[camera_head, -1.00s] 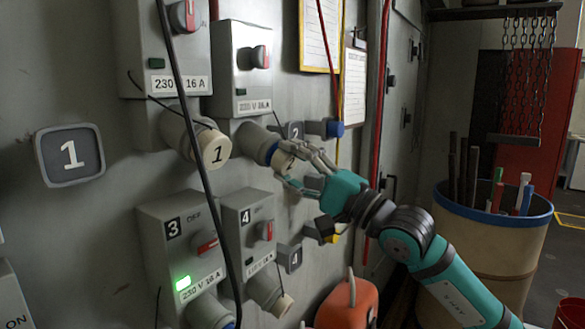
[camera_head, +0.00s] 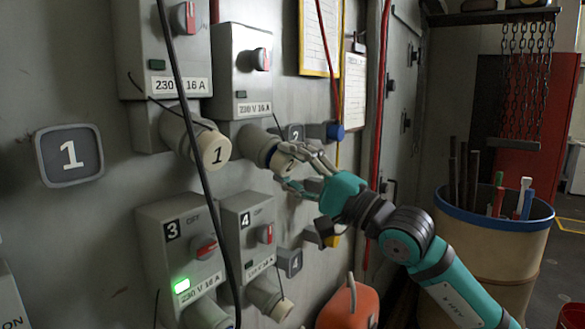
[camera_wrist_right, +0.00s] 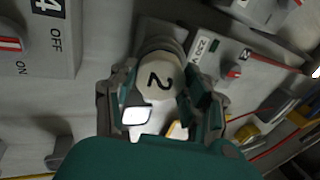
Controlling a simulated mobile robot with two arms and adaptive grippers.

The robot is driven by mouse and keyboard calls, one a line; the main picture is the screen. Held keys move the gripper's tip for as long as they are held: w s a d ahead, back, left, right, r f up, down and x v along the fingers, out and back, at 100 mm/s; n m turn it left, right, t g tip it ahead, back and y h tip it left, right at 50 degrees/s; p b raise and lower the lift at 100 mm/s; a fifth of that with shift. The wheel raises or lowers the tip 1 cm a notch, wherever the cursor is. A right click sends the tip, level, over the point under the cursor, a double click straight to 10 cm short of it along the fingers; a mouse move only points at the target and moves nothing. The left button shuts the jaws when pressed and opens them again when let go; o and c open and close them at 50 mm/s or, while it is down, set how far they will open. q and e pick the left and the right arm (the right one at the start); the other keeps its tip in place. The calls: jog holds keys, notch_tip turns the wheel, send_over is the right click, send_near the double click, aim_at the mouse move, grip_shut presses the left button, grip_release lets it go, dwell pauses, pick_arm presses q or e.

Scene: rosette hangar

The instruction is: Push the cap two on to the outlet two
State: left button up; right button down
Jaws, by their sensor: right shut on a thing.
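The cream cap two (camera_head: 284,159) is at the mouth of the grey outlet two (camera_head: 254,142), which slants down from the upper second switch box. A thin blue ring shows between them; whether the cap is fully seated I cannot tell. My right gripper (camera_head: 296,169) is shut on the cap, with fingers on both sides. In the right wrist view the cap (camera_wrist_right: 158,80), marked 2, sits between the fingers, in line with the outlet (camera_wrist_right: 161,45) behind it. My left gripper is not in view.
Capped outlet one (camera_head: 213,150) is close on the left. Switch boxes three (camera_head: 165,225) and four (camera_head: 240,215) are below. A black cable (camera_head: 190,130) hangs in front of the wall. An orange container (camera_head: 348,305) and a barrel (camera_head: 495,245) stand lower right.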

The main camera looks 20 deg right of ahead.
jog(key=shift+w+a+r, duration=0.15)
jog(key=shift+w+a, duration=0.1)
jog(key=shift+w, duration=0.1)
jog(key=c, duration=0.5)
grip_release()
jog(key=shift+c, duration=0.2)
jog(key=shift+s+d+f, duration=0.3)
jog(key=v, duration=1.1)
jog(key=shift+s+r, duration=0.1)
